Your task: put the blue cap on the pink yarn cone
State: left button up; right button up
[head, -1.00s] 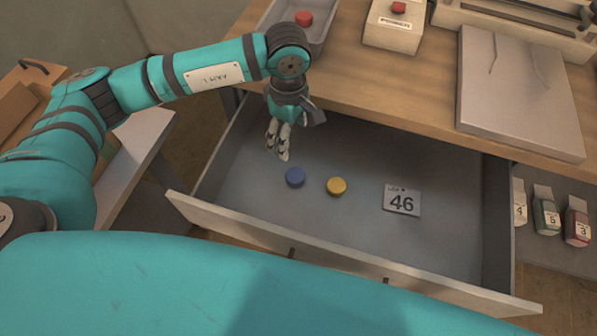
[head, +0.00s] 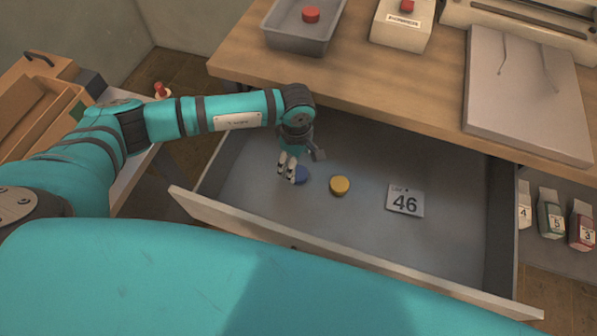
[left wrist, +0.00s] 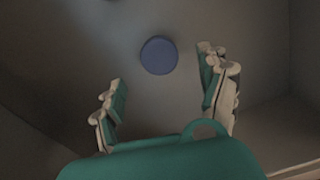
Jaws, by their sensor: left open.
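The blue cap (head: 302,174) lies in the open drawer, partly hidden behind my left gripper's fingers in the head view. My left gripper (head: 287,173) points down at it from the back left. In the left wrist view the whole round cap (left wrist: 159,55) shows ahead of the spread fingers (left wrist: 165,82), with nothing between them. The gripper is open and empty. I cannot make out a pink yarn cone for certain. A small pale object with a red top (head: 161,92) stands behind my left arm, mostly hidden. My right gripper is not in view.
The drawer walls surround my gripper. On the worktop above are a grey tray (head: 300,38) with a red cap and a button box (head: 402,25). Small cartons stand at right.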

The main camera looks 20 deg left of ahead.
aim_at(298, 172)
pick_arm(q)
jog(key=f, duration=0.4)
jog(key=shift+s+d+f+p, duration=0.1)
jog(key=shift+d+f+p, duration=0.15)
jog(key=shift+f+p, duration=0.15)
jog(key=c, duration=0.9)
jog(key=shift+c, duration=0.2)
notch_tip(298, 172, up, 10)
jog(key=shift+b, duration=0.45)
